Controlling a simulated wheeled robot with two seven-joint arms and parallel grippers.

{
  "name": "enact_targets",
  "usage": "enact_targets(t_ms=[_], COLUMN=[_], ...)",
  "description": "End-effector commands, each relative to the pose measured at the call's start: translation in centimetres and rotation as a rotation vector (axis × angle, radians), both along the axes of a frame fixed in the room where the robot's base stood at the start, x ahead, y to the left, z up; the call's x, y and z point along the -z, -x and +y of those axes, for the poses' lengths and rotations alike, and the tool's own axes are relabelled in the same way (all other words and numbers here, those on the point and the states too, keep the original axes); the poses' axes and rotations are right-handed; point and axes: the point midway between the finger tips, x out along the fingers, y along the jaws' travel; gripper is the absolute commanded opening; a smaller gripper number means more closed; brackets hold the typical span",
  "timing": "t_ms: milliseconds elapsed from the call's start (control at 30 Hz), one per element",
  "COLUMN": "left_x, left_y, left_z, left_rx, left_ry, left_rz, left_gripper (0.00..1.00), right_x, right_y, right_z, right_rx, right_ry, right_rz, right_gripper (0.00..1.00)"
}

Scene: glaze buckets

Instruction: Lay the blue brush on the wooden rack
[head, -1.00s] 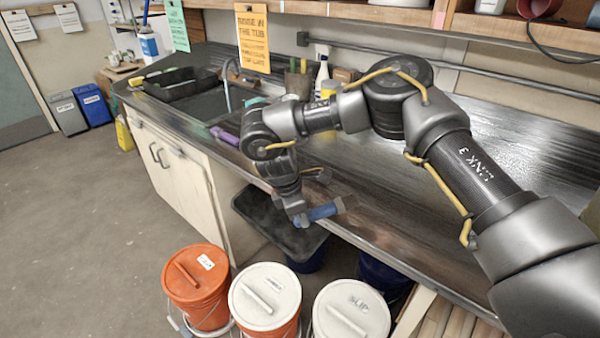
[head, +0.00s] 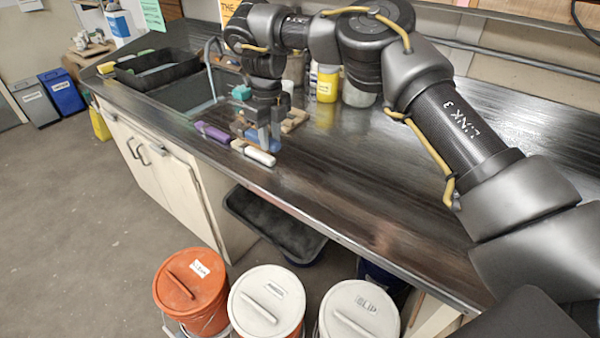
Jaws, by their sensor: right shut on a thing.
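My right gripper (head: 269,145) reaches down over the counter, shut on the blue brush (head: 259,137). The brush shows only partly, as the fingers cover some of it. The wooden rack (head: 294,121) is on the counter just behind and to the right of the fingers, partly hidden by them. I cannot tell whether the brush touches the rack or the counter. My left gripper is out of view.
A white-handled brush (head: 260,156) lies just in front of the gripper, and a purple one (head: 213,133) lies to its left. A black tray (head: 155,72) and yellow-labelled jar (head: 327,84) stand farther back. The counter's right side is clear.

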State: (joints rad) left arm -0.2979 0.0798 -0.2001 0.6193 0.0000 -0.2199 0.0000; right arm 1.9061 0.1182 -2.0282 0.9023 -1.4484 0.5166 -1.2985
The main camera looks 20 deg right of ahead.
Motion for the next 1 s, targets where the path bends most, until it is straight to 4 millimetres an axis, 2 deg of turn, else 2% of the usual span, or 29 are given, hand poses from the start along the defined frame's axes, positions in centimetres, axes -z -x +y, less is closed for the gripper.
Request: enact_targets(t_ms=[200,567,667,867,967,1000], left_x=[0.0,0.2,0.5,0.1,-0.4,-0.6], left_y=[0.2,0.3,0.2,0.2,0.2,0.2], left_z=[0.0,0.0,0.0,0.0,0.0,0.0], left_rx=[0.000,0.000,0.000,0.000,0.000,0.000], left_ry=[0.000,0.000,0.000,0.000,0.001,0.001], left_rz=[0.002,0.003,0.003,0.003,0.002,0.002], left_gripper=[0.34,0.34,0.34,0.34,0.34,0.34], right_x=[-0.4,0.1,0.8,2.6,3.6,4.5], right_y=[-0.2,0.2,1.1,3.9,5.5,6.0], right_z=[0.0,-0.6,-1.8,-5.4,-7.4,-7.9], right_rx=[-0.064,-0.063,-0.063,-0.063,-0.063,-0.064], right_ry=[0.005,0.006,0.004,0.003,0.003,0.005], right_rz=[0.005,0.009,0.010,0.010,0.009,0.011], right_gripper=[0.00,0.00,0.00,0.00,0.00,0.00])
